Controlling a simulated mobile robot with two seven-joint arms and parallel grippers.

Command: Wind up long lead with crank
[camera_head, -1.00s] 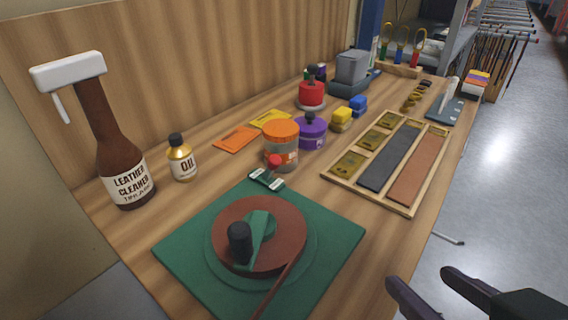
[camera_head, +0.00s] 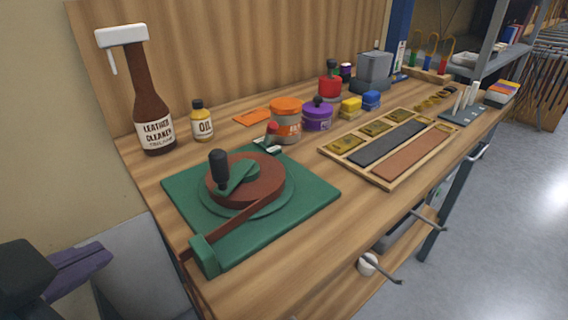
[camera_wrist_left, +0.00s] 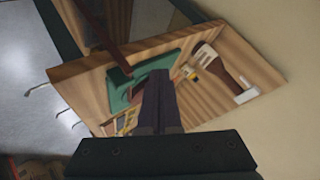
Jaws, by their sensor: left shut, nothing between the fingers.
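The winder is a green base plate (camera_head: 315,203) with a round drum on the table's front left corner. The brown lead (camera_head: 262,190) lies coiled on it. A strip of lead runs to a green block (camera_head: 207,256) at the plate's front edge. A green crank (camera_head: 236,179) with an upright black knob (camera_head: 219,169) sits on top. My left gripper (camera_head: 98,256) is shut and empty, left of the table and apart from the crank. In the left wrist view, its fingers (camera_wrist_left: 160,85) overlap the green winder (camera_wrist_left: 118,92). My right gripper is out of view.
A leather cleaner bottle (camera_head: 156,130), oil bottle (camera_head: 202,125), orange jar (camera_head: 285,122) and purple jar (camera_head: 318,117) stand behind the winder. A wooden tray (camera_head: 376,181) lies right. A wooden panel (camera_head: 240,60) rises at the back. Drawer handles stick out in front.

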